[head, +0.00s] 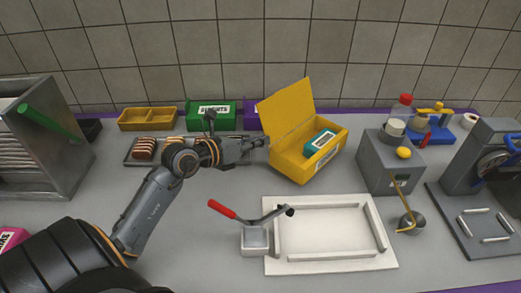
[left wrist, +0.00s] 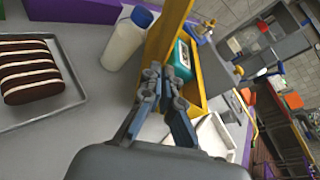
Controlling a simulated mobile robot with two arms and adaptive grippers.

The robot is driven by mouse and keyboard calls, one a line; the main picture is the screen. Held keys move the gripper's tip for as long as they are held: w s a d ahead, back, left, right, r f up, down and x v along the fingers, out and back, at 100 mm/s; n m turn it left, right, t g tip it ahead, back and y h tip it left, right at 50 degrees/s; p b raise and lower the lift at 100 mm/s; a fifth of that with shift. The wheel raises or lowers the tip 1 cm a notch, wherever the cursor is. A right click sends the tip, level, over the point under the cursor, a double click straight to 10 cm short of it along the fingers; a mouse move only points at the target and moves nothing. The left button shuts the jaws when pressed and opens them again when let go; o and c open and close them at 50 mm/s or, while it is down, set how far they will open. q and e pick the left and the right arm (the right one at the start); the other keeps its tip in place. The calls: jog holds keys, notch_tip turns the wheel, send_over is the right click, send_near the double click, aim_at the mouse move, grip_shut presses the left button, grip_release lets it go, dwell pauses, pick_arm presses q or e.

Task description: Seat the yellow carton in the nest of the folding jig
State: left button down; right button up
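The yellow carton (head: 293,160) stands on the table with its lid raised at the back and a teal pack (head: 319,143) inside. It also shows in the left wrist view (left wrist: 193,95). The folding jig (head: 384,262), a white plate with raised bars around a nest, lies in front of the carton, and its nest is empty. My left gripper (head: 266,142) is at the carton's left side. In the left wrist view its fingertips (left wrist: 163,75) are close together at the carton wall; whether they grip it is unclear. My right gripper is out of view.
A red-handled lever (head: 222,209) stands at the jig's left edge. A grey machine (head: 391,165) is right of the carton. A white bottle (left wrist: 127,42) stands near the gripper. A tray (left wrist: 60,112) holds brown cream-striped biscuits. Green and yellow bins line the back.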

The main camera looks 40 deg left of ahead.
pick_arm(q)
jog(key=shift+w+f, duration=0.2)
jog(key=shift+f, duration=1.6)
jog(key=c, duration=2.1)
grip_release()
jog(key=shift+f, duration=0.2)
jog(key=o, duration=0.6)
jog(key=shift+s+r, duration=0.1)
jog(key=shift+r, duration=0.1)
